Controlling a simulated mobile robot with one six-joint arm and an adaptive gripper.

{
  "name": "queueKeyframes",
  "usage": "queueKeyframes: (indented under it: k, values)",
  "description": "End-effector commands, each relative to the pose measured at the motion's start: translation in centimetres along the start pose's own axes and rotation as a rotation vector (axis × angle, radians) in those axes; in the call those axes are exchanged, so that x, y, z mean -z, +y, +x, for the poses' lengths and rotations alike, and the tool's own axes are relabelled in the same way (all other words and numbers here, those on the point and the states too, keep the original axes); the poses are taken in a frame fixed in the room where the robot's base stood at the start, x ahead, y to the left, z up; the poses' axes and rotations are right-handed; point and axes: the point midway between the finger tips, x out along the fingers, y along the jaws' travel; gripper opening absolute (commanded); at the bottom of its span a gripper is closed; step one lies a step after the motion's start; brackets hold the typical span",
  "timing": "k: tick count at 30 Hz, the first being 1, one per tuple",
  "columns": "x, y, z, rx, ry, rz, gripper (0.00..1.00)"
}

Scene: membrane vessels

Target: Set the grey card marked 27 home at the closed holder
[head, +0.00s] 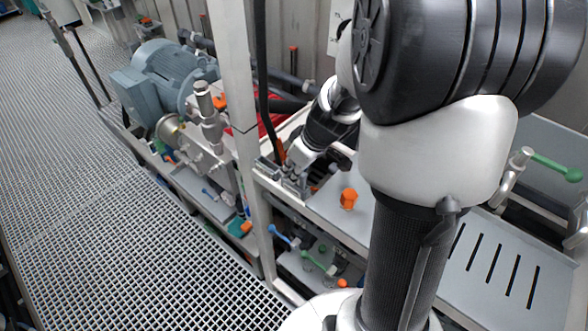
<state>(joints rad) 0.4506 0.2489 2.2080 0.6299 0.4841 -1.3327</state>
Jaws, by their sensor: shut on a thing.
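My gripper (300,158) points down at the left end of the grey bench, just right of the upright post. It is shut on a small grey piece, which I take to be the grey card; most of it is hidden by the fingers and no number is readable. Small dark grey holders (268,168) stand at the bench edge by the fingertips. The gripper is right at them, but I cannot tell which one is the closed holder, nor whether the card touches it.
A pale upright post (236,110) stands close left of my gripper. An orange knob (348,198) rises from the bench at the right. A blue-grey motor (163,72) and pump are beyond the post. A slotted grey panel (490,262) lies at the lower right.

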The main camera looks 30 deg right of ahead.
Motion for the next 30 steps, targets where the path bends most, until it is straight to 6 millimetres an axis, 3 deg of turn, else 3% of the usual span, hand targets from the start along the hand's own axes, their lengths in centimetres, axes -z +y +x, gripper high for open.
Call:
queueKeyframes:
  k: [3,4,14,25,30]
  values:
    - [-0.1,-0.1,0.1,0.002,-0.002,0.001,0.0]
    - [-0.1,-0.1,0.1,0.002,-0.003,0.001,0.16]
    - [-0.1,-0.1,0.1,0.001,-0.002,0.001,0.38]
    - [0.0,0.0,-0.3,0.0,0.0,0.0,0.39]
    - [0.1,0.1,-2.6,-0.004,0.004,0.001,0.39]
